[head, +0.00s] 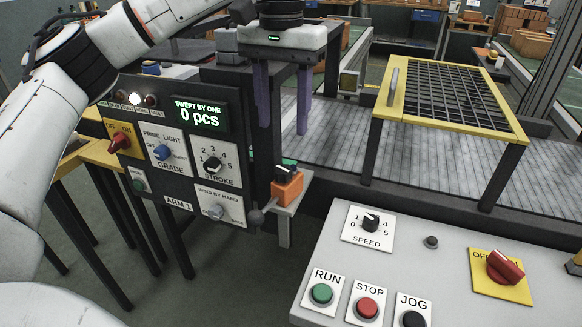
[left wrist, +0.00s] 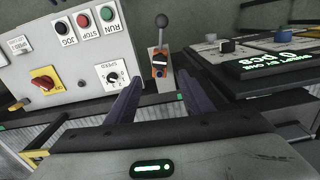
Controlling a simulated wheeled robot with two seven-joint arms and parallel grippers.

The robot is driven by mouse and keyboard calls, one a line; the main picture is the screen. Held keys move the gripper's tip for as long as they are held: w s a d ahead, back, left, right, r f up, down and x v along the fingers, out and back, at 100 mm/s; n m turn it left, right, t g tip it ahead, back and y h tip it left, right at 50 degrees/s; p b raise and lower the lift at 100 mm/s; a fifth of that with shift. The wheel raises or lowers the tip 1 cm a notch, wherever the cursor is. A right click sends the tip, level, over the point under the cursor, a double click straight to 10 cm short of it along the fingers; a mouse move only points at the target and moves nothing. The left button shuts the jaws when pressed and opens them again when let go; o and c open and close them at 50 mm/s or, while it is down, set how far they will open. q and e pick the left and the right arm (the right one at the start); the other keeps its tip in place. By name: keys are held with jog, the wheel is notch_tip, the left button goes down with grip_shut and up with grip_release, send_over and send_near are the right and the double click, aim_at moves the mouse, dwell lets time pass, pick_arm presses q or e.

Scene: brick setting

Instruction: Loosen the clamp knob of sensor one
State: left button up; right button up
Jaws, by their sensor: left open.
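A small orange sensor block (head: 287,190) sits on a grey bracket at the right side of the ARM 1 panel. A black knob (head: 285,171) tops it, with a bit of green behind. The orange block also shows in the left wrist view (left wrist: 158,71), with its black knob (left wrist: 160,58) bearing a pale line. No label marks it as sensor one. My left gripper (head: 283,130) points down above the block, its two purple fingers apart and empty. In the left wrist view the fingertips (left wrist: 159,86) flank the line toward the knob, without visible contact. My right gripper is not in view.
The ARM 1 panel (head: 185,210) with its dials stands left of the block. A ball-ended lever (head: 256,217) juts out beside the bracket. A grey console (head: 400,265) with SPEED, RUN, STOP and JOG lies at lower right. A yellow-framed grid (head: 455,95) stands behind.

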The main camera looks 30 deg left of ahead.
aim_at(283, 168)
pick_arm(q)
notch_tip(283, 168, down, 10)
jog(key=shift+s, duration=0.15)
dwell(0.3)
